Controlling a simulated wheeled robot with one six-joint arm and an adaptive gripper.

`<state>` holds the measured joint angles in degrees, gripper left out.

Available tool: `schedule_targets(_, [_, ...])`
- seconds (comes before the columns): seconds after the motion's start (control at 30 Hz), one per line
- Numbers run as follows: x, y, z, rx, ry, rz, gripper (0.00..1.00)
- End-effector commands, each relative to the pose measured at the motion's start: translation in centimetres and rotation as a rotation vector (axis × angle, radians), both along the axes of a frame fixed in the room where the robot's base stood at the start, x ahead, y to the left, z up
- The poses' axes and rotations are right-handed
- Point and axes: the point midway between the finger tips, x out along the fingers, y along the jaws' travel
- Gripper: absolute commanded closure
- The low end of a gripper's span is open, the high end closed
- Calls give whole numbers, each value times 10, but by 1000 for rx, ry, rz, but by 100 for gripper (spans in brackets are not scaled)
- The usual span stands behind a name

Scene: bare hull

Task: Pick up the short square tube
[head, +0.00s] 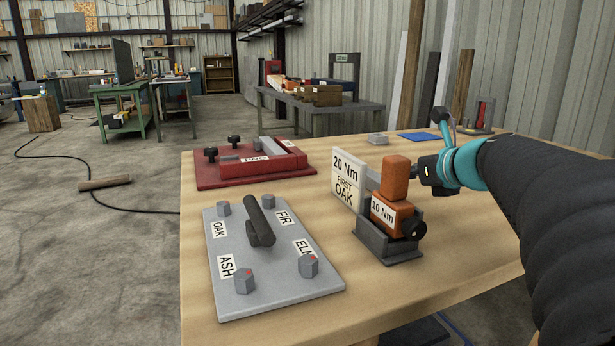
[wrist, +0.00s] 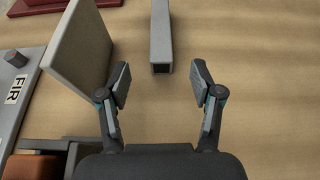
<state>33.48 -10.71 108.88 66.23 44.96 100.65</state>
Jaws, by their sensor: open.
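The short square tube (wrist: 160,40) is grey and hollow, with its open end facing my gripper in the wrist view. Its far end runs out of the top of that view. In the head view a small grey block on the table (head: 377,139), behind the torque sign, looks like the same tube end-on. My gripper (wrist: 160,86) is open and empty, its fingers spread either side of the tube's line, with the near end just ahead of the fingertips. In the head view my gripper (head: 418,173) is partly behind the orange tool.
The upright sign board (head: 347,182) stands close to the left finger; it also shows in the wrist view (wrist: 78,50). The orange tool (head: 394,180) sits in a grey cradle (head: 385,246). A grey plate with knobs (head: 270,285) and a red fixture (head: 225,178) lie left.

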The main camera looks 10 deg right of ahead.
Motion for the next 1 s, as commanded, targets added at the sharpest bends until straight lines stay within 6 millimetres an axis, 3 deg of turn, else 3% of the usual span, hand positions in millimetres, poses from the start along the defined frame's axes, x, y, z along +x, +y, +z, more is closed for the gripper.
schedule_targets(0.4, [61, 14, -27, 13, 5, 2, 34])
schedule_targets(0.73, [83, 16, -35, 12, 3, -2, 34])
schedule_targets(1.0, [118, 21, -45, 12, 3, -2, 34])
